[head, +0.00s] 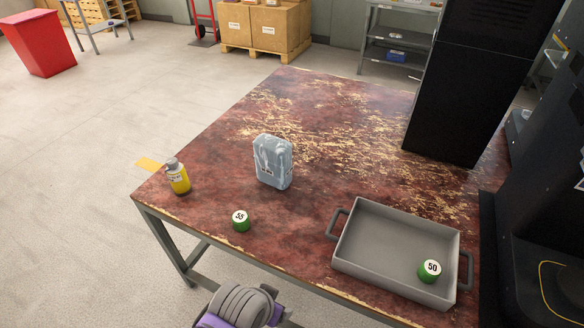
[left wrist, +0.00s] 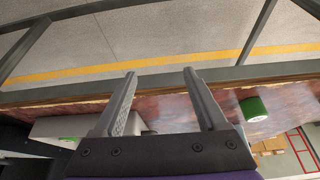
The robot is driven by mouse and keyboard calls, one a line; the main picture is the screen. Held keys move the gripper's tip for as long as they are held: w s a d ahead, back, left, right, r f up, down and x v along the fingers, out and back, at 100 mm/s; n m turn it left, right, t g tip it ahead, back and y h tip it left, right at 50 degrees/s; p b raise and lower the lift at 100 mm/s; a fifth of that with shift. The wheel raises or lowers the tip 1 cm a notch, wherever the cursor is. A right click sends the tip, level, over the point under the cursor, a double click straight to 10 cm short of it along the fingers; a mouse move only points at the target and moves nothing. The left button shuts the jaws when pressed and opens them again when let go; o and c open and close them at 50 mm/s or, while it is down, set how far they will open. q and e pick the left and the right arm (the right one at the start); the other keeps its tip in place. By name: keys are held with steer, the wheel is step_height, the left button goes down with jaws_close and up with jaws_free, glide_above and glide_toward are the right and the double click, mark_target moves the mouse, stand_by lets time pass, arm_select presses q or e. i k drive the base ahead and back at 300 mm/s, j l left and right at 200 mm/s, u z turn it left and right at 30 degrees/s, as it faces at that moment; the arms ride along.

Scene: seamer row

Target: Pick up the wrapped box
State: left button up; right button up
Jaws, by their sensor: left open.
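The wrapped box (head: 272,162) stands upright on the worn red-brown table (head: 215,150), a bluish-grey block with pale marks and a small dark label. It is left of the table's middle, with clear surface around it. My left gripper (left wrist: 160,73) is open in the left wrist view, with nothing between its fingers. It is by a table edge, apart from the box, which I cannot make out in that view. A grey and purple part of my arm (head: 240,307) shows at the bottom of the head view, below the table's front edge. My right gripper is not in view.
A yellow bottle (head: 178,177) and a green cylinder marked 55 (head: 241,221) stand left and in front of the box. A grey handled tray (head: 375,244) at right holds a green cylinder marked 50 (head: 429,271). A tall black cabinet (head: 465,80) stands behind.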

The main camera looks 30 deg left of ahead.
mark_target(273, 156)
steer(key=j+u, duration=0.1)
steer(key=u, duration=0.25)
steer(key=j+u, duration=0.1)
steer(key=u, duration=0.55)
steer(key=i+j, duration=0.05)
